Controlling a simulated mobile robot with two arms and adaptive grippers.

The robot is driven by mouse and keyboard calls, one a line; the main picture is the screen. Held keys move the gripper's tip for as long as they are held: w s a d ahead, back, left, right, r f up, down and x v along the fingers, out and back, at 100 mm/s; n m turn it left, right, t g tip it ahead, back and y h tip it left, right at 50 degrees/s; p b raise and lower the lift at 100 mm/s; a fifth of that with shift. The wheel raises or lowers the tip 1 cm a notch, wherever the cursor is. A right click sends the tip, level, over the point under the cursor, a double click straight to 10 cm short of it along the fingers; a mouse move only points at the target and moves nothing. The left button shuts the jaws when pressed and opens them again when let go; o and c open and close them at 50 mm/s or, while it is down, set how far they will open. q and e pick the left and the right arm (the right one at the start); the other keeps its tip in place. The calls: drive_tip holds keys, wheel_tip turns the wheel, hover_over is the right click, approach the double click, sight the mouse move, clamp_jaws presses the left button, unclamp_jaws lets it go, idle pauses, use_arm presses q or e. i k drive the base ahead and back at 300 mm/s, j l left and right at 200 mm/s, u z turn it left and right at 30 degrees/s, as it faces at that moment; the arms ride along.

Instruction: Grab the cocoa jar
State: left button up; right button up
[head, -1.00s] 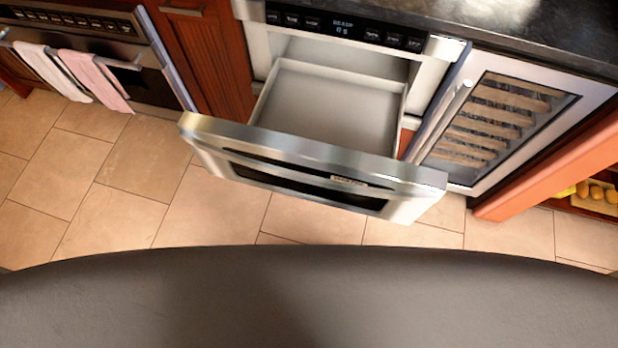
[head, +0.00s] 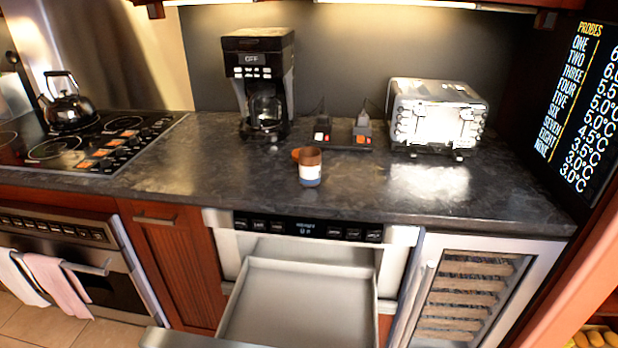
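A small jar (head: 309,167), brown on top with a white and blue lower part, stands upright on the dark countertop near its front edge, above the microwave drawer. It looks like the cocoa jar, but its label is too small to read. A brown-orange piece shows at its upper left side; I cannot tell whether it is part of the jar. The microwave drawer (head: 300,302) below is pulled open and its visible floor is empty. Neither of my grippers is in the head view.
A coffee maker (head: 262,85), a small switch box (head: 340,135) and a toaster oven (head: 437,115) stand behind the jar. A kettle (head: 68,105) sits on the stove at left. The open drawer juts out below the counter (head: 220,160). The counter around the jar is clear.

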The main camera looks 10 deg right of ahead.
sight(310, 167)
drive_tip(key=l+u, duration=0.3)
drive_tip(key=l, duration=0.15)
drive_tip(key=l+u, duration=0.3)
drive_tip(key=l, duration=0.2)
drive_tip(key=k+l+u, duration=0.15)
drive_tip(key=l+u, duration=0.15)
drive_tip(key=l, duration=0.15)
drive_tip(key=k+l+u, duration=0.1)
drive_tip(key=l+u, duration=0.2)
drive_tip(key=l, duration=0.15)
drive_tip(key=k+l+u, duration=0.3)
drive_tip(key=i+l, duration=0.1)
